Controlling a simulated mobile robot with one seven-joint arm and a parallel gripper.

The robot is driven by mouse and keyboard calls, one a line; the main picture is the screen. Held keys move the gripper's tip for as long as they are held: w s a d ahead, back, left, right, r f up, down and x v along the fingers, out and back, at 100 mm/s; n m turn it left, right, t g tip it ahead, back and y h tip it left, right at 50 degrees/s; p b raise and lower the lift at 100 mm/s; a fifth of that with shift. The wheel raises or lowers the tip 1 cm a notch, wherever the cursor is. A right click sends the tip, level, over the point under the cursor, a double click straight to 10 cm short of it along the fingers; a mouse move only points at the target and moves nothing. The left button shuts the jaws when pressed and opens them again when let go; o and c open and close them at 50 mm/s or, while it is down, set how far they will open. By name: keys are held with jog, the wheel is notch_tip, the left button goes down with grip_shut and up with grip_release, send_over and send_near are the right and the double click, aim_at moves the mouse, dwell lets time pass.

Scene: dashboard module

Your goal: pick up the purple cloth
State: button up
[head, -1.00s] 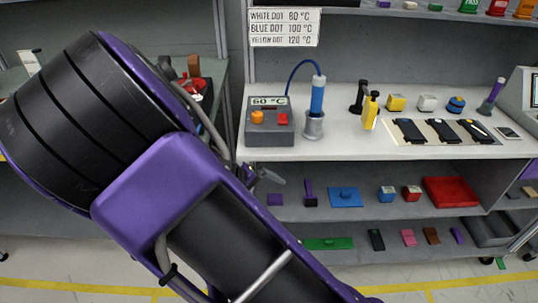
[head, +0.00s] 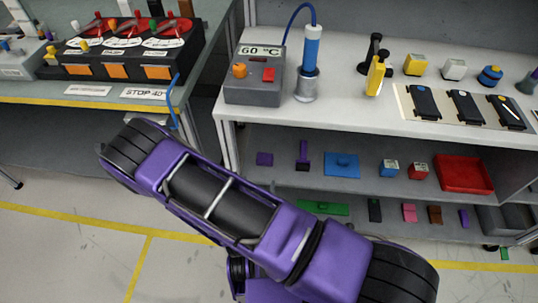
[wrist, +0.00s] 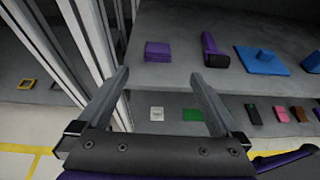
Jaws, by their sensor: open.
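The purple cloth (head: 264,159) looks like a small flat folded square on the middle shelf, near its left end. In the head view my purple and black arm crosses the lower middle, and I cannot make out the gripper there.
Right of the cloth are a purple-handled tool (head: 303,155), a blue plate with a knob (head: 342,165) and a red tray (head: 465,173). A metal shelf post (wrist: 95,40) stands left of the cloth. The lower shelf holds a green plate (head: 323,208) and several small items.

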jog(key=b, duration=0.2)
send_near(265, 157)
jog(key=x, duration=0.4)
jog(key=shift+a+f, duration=0.1)
jog(key=shift+f, duration=0.35)
jog(key=shift+r+b+x, duration=0.15)
jog(key=shift+b+x, duration=0.1)
jog(key=shift+x, duration=1.3)
jog(key=shift+r+b+x, duration=0.1)
jog(key=shift+b+x, duration=0.1)
jog(key=shift+x, duration=1.3)
jog(key=shift+c, duration=0.2)
jog(key=c, duration=1.2)
jog(key=shift+r, duration=0.15)
